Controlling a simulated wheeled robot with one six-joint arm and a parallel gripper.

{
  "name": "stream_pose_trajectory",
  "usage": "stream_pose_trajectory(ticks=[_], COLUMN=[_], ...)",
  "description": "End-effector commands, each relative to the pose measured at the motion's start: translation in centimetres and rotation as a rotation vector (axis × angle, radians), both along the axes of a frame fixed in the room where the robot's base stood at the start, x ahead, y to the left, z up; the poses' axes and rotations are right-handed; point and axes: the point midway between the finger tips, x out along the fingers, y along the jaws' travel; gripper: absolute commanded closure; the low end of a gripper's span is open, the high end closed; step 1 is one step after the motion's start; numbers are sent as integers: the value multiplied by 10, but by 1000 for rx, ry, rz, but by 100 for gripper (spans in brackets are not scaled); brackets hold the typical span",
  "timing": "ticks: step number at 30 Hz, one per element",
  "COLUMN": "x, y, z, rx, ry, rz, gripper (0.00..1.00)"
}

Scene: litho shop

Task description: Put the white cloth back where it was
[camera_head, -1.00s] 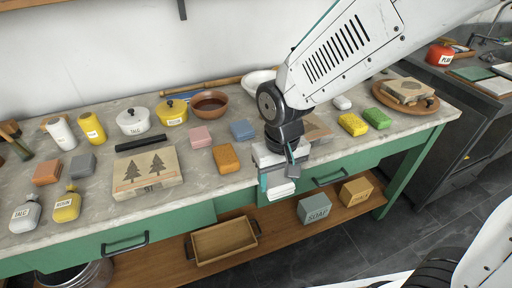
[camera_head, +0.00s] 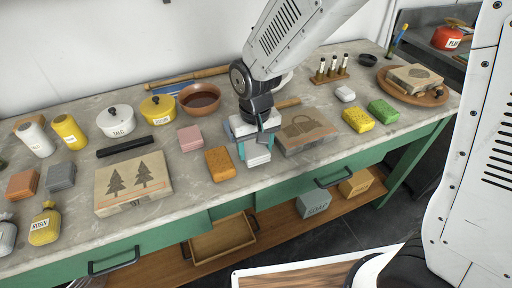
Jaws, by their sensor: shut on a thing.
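My gripper (camera_head: 256,150) is shut on the white cloth (camera_head: 258,157), a small folded stack between its teal-tipped fingers. It is over the front part of the grey stone counter (camera_head: 205,219), between an orange block (camera_head: 220,164) on the left and a litho stone with a basket picture (camera_head: 305,132) on the right. I cannot tell whether the cloth touches the counter. Another small white folded piece (camera_head: 345,94) lies further right, behind the yellow sponge (camera_head: 358,119). A blue block beside my gripper is mostly hidden by it.
A pink block (camera_head: 190,138), a brown bowl (camera_head: 201,99) and a stone with two trees (camera_head: 133,184) stand to the left. A green sponge (camera_head: 384,111) and a round wooden tray (camera_head: 446,97) are on the right. Bare counter lies in front of the orange block.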

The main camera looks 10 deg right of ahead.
Motion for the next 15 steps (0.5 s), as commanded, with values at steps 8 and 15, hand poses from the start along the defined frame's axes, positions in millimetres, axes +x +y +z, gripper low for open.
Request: stream_pose_trajectory(ticks=[8,15], x=[-1,0], y=[1,0], z=[-17,-20], rx=[0,0], ry=[1,1], rz=[2,0], gripper=[62,36])
